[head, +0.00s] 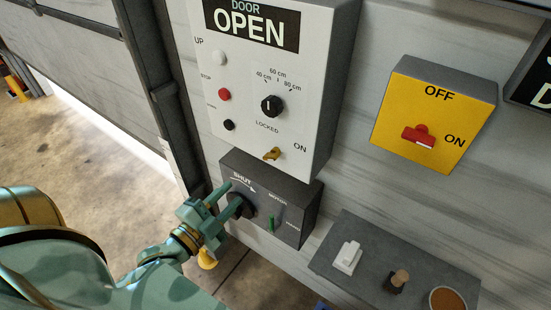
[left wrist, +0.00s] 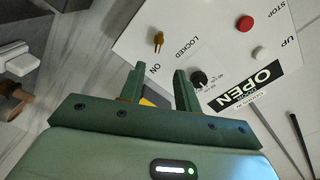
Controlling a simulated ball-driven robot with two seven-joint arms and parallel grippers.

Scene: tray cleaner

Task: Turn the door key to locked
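The brass key (head: 272,153) sits in the lower front of the white door box (head: 313,90), with the printed words LOCKED above it and ON to its right. Its bow lies slanted, roughly in line with ON. In the left wrist view the key (left wrist: 158,41) is beyond my fingertips, with ON just below it and LOCKED to its right. My left gripper (head: 233,195) is open and empty, below and left of the key in the head view and apart from it. Its fingers (left wrist: 160,78) show spread in the wrist view. My right gripper is not in view.
A dark box (head: 292,225) with a black knob and a green lever is under the door box, close behind my left gripper. The door box also carries a black dial (head: 271,105) and buttons. A yellow switch box (head: 400,90) and a grey switch panel (head: 325,258) are to the right.

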